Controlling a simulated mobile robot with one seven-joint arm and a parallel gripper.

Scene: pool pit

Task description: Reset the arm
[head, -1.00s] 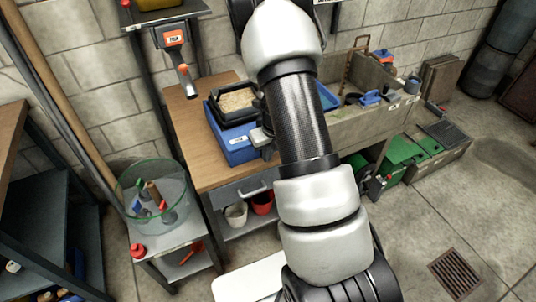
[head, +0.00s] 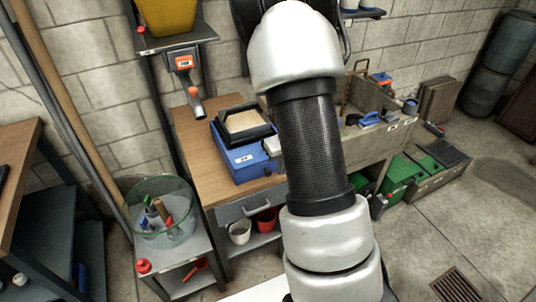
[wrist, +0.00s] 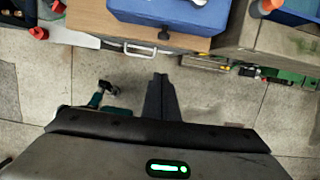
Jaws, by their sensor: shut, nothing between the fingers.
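My gripper (wrist: 160,97) shows in the wrist view with its two dark fingers together and nothing between them. It points over the bare concrete floor, with the front edge of the workbench beyond the fingertips. I cannot make out my fingers there.
A wooden workbench (head: 193,146) holds a blue box (head: 243,158) close beside my arm. A glass bowl (head: 160,215) with tools stands on a low shelf at the left. A stone sink (head: 380,140) is at the right. Open floor (head: 420,235) lies at lower right.

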